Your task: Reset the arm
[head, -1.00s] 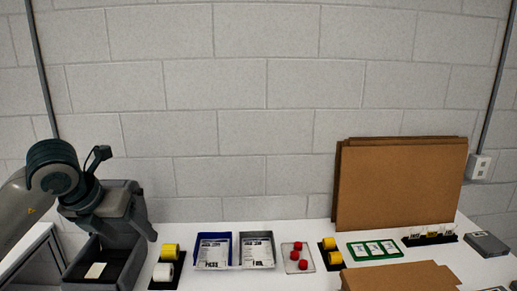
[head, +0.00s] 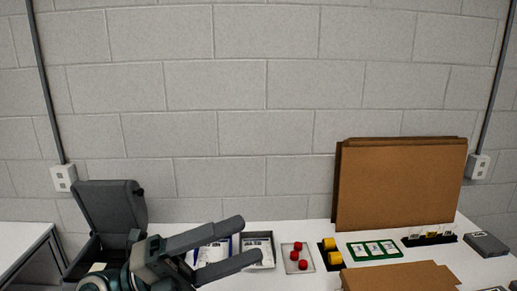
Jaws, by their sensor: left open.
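My left gripper (head: 248,240) is in the lower left of the head view. Its two dark grey fingers are spread apart and point right, with nothing between them but the view of the trays behind. The fingers overlap the blue tray (head: 229,240) and the edge of the grey tray (head: 270,238) in the picture; I cannot tell how high above them they are. The left wrist covers part of the dark grey bin. My right gripper is not in view.
The dark grey bin with a raised lid (head: 110,210) stands at left. A small tray (head: 290,246) holds red pieces. Yellow rolls (head: 331,252), a green-framed card holder (head: 372,250), leaning brown boards (head: 400,185) and a grey box (head: 486,244) stand to the right.

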